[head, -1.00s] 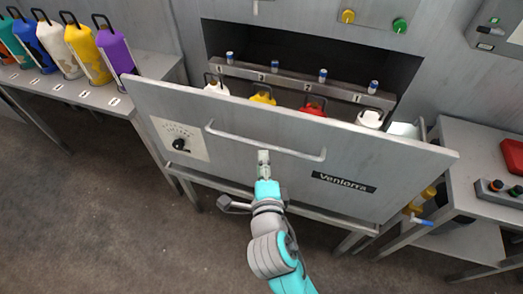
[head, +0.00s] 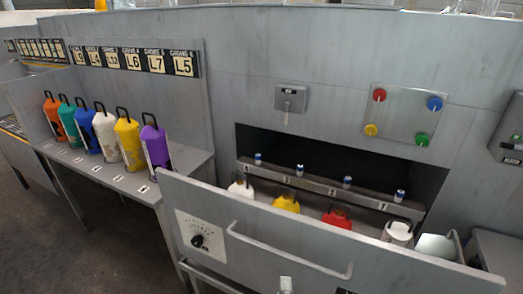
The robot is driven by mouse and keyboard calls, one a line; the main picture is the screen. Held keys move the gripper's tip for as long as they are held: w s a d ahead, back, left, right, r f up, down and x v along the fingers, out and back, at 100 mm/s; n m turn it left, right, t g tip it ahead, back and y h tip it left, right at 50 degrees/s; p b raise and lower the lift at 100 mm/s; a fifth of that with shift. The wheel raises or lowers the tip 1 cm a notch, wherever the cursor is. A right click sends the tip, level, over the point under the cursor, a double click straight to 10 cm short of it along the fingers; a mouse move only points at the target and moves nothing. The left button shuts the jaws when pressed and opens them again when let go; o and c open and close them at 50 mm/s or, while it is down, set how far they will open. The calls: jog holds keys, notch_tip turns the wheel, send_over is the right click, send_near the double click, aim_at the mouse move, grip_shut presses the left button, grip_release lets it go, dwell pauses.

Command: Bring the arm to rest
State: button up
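Only the tip of my gripper (head: 286,284) shows, at the bottom edge of the head view. It is in front of the grey drawer front (head: 330,240), below its long bar handle (head: 290,250), and looks apart from the handle. The rest of my arm is out of view. Whether the fingers are open or shut is too small to tell. No object shows at the tip.
The drawer front stands out from the machine, with white, yellow and red containers (head: 336,218) behind it. A panel with colored buttons (head: 404,114) is above. Several colored bottles (head: 104,134) stand on the left shelf (head: 188,160). Floor is clear at lower left.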

jog(key=s+d+f+n+g+y, duration=0.1)
jog(key=s+d+f+n+y, duration=0.1)
jog(key=s+d+f+n, duration=0.35)
jog(key=s+d+f+n+g+y, duration=0.1)
jog(key=s+d+f+n, duration=0.1)
jog(key=s+f+n, duration=0.45)
jog(key=s+d+r+n, duration=0.1)
jog(key=s+n, duration=0.1)
jog(key=s, duration=0.4)
jog(key=s+d+r+n+h, duration=0.1)
jog(key=s+d+r+n, duration=0.1)
jog(key=s, duration=0.4)
jog(key=s+d+r+n, duration=0.1)
jog(key=s+n, duration=0.2)
jog(key=s, duration=0.4)
jog(key=shift+d+r+n+t+h, duration=0.15)
jog(key=shift+r+n+t+h, duration=0.15)
jog(key=shift+r+n+t, duration=0.1)
